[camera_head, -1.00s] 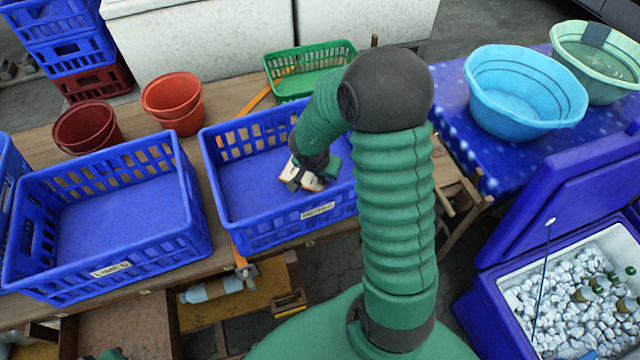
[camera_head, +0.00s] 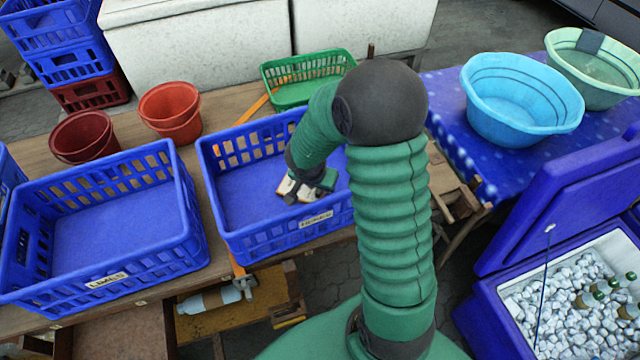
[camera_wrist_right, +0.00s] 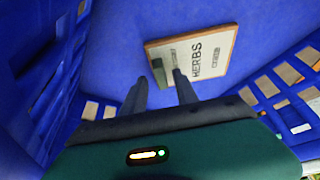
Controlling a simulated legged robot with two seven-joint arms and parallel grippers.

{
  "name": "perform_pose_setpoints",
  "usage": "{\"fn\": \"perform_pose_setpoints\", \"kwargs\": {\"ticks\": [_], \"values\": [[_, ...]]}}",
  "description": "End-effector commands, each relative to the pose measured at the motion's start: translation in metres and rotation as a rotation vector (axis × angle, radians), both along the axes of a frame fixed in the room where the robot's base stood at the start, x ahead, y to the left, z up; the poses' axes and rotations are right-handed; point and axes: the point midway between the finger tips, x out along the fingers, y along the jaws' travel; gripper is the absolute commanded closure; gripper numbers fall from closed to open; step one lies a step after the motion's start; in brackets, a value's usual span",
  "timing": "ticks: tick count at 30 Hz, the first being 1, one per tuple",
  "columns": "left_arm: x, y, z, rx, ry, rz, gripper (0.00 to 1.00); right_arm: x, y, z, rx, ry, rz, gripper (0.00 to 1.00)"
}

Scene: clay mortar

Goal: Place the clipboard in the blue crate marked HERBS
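The blue crate (camera_head: 290,238) with a label that seems to read HERBS (camera_head: 317,219) stands on the wooden table in the head view. My right gripper (camera_head: 304,196) reaches down inside it. The clipboard (camera_head: 285,188) shows in small pieces around the gripper, which hides much of it. In the right wrist view the clipboard (camera_wrist_right: 205,52) is a pale sheet marked HERBS on a brown-edged board, over the blue crate floor. My right gripper (camera_wrist_right: 162,76) has its two dark fingers apart, near the clipboard's dark green clip (camera_wrist_right: 158,66). Whether they touch it is unclear. My left gripper is out of view.
Another blue crate (camera_head: 150,275) stands empty to the left. Red buckets (camera_head: 170,112) and a green basket (camera_head: 300,92) stand behind. Basins (camera_head: 520,105) are on the blue cloth at right. An open blue cooler (camera_head: 490,310) is at front right.

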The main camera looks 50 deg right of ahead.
Motion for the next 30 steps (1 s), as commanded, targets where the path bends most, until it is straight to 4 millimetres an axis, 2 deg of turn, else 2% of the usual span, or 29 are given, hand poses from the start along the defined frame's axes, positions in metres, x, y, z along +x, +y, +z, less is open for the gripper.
{"fn": "perform_pose_setpoints", "kwargs": {"ticks": [1,3,6,10,15,30], "values": [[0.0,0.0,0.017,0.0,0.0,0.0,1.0,-0.001,0.003,0.021,-0.001,-0.002,-0.001,0.64],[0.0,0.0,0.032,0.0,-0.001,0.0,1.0,-0.004,0.01,0.041,-0.001,-0.004,-0.001,0.64],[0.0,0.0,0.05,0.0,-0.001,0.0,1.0,-0.008,0.02,0.066,-0.001,-0.003,-0.001,0.64],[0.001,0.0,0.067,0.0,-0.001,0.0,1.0,-0.011,0.03,0.089,-0.001,-0.003,-0.001,0.64],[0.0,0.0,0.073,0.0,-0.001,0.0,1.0,-0.014,0.036,0.1,-0.001,-0.001,-0.001,0.64],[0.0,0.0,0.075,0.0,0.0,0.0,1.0,-0.014,0.037,0.103,0.0,-0.002,-0.001,0.64]]}}
